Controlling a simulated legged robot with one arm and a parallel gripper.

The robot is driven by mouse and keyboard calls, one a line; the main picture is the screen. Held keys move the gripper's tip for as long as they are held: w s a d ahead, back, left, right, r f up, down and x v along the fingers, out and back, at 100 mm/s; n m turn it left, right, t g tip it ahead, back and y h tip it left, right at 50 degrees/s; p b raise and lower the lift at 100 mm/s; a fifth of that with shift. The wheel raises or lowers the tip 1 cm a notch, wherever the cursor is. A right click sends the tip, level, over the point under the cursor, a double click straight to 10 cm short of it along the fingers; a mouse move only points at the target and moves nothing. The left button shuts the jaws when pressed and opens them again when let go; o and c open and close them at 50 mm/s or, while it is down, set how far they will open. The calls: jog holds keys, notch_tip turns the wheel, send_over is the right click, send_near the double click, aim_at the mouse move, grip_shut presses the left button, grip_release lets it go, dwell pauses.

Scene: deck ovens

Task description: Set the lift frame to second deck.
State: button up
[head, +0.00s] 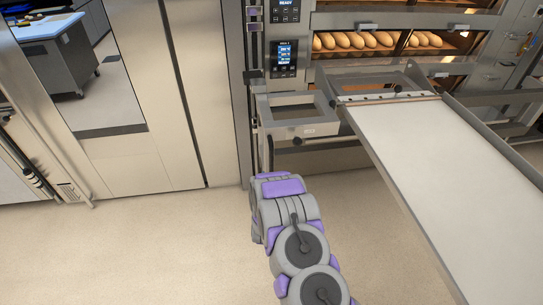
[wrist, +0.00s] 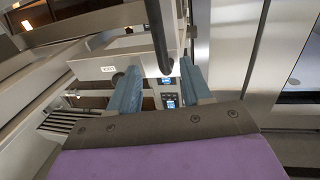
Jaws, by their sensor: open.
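The steel lift frame (head: 332,128) stands in front of the deck oven, with a small label on its front bar. It also shows in the wrist view (wrist: 88,68). A long white loader belt (head: 440,140) runs from it toward the lower right. My gripper (wrist: 160,82) is open, with two blue-grey fingers pointing at the frame. A dark rounded bar (wrist: 156,35) comes down from the top and ends between the fingers in the picture; I cannot tell if it touches them. In the head view, my arm hides the gripper.
Oven decks hold several loaves (head: 370,40). Control panels (head: 284,58) sit left of them, beside a vertical rail (head: 254,60). Steel doors (head: 165,90) stand at the left. The floor (head: 130,250) is clear at left and front.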

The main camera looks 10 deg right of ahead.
aim_at(271, 159)
jog(key=w+d, duration=0.1)
jog(key=w, duration=0.3)
jog(key=w+b, duration=0.1)
jog(key=w, duration=0.3)
jog(key=w+d+b, duration=0.1)
jog(key=w, duration=0.4)
jog(key=shift+d, duration=0.3)
jog(key=shift+c, duration=0.4)
grip_shut()
